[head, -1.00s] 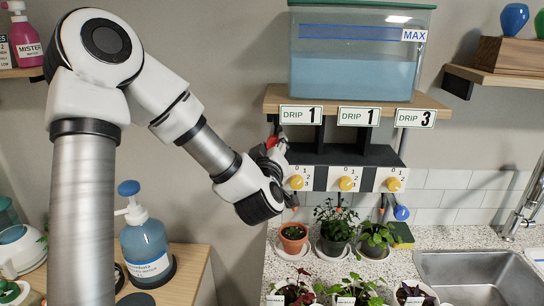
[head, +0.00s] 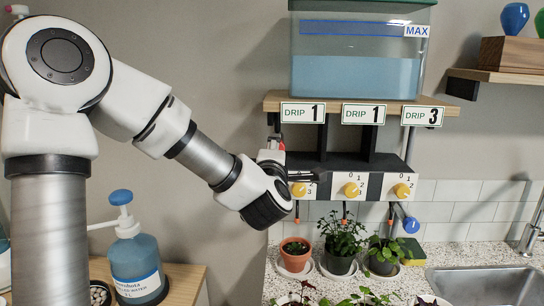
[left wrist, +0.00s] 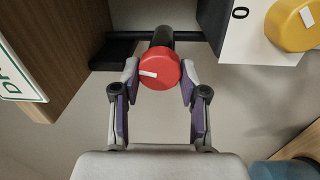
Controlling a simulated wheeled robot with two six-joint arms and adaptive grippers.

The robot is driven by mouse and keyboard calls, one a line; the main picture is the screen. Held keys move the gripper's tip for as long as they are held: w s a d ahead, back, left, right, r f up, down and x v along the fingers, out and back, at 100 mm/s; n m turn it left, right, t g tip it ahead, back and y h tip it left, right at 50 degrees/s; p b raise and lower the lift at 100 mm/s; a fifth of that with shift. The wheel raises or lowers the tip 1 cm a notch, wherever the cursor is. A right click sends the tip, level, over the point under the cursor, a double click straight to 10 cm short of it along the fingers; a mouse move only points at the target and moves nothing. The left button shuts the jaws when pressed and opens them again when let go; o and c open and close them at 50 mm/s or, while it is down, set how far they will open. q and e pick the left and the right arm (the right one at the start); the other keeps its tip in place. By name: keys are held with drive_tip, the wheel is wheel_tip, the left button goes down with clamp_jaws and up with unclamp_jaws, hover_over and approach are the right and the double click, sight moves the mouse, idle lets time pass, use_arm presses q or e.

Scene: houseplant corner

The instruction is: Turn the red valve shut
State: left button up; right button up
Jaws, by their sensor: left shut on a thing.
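The red valve (left wrist: 158,68) is a round red knob with a white mark, on a dark pipe below the shelf. In the left wrist view my left gripper (left wrist: 158,82) has one finger on each side of the knob and is shut on it. The white mark lies nearly level in that view. In the head view my left gripper (head: 272,157) is at the left end of the dark valve rail, and only a bit of red shows there. My right gripper is in neither view.
A water tank (head: 356,65) stands on the shelf (head: 452,107) above. Yellow dials (head: 352,189) sit close to the right of my gripper. Potted plants (head: 295,255) stand on the counter below. A blue pump bottle (head: 136,265) is at lower left.

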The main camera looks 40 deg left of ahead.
use_arm(q)
drive_tip(key=shift+w+r+n, duration=0.15)
drive_tip(key=shift+r+n, duration=0.05)
drive_tip(key=shift+n, duration=1.1)
drive_tip(key=o, duration=1)
drive_tip(key=shift+o, duration=0.6)
drive_tip(key=shift+w+d+f, duration=0.1)
drive_tip(key=shift+f, duration=0.05)
